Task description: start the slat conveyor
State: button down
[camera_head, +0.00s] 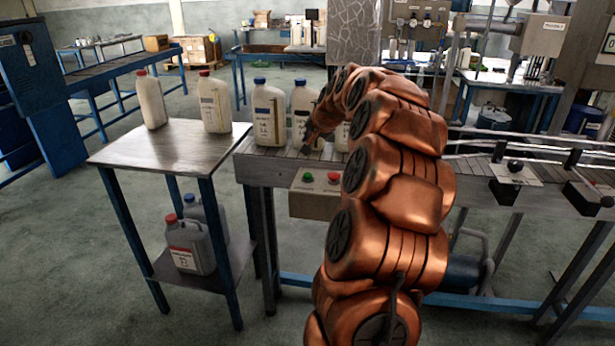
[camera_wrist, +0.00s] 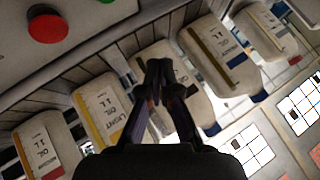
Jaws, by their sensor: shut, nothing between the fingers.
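The slat conveyor (camera_head: 262,170) runs across the middle of the head view with white oil bottles (camera_head: 268,115) with blue caps standing on it. A control box (camera_head: 314,204) on its front side carries a green button (camera_head: 307,177) and a red button (camera_head: 333,178). My gripper (camera_head: 307,149) is shut and empty, just above the slats and beyond the buttons, close to the bottles. The red button (camera_wrist: 47,27) shows at upper left, and the green button (camera_wrist: 107,1) is cut off by the top edge. My fingers touch neither button.
A side table (camera_head: 170,150) at left bears two red-capped bottles (camera_head: 215,103), with jugs (camera_head: 190,247) on its lower shelf. Bottles behind my gripper leave little room there. The space above and in front of the control box is clear, apart from my arm at right.

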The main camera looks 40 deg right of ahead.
aim_at(309, 175)
jog(key=shift+f, duration=0.15)
jog(key=shift+f+b, duration=1.6)
jog(key=shift+f, duration=2.7)
jog(key=shift+f+b, duration=0.3)
jog(key=shift+f, duration=0.15)
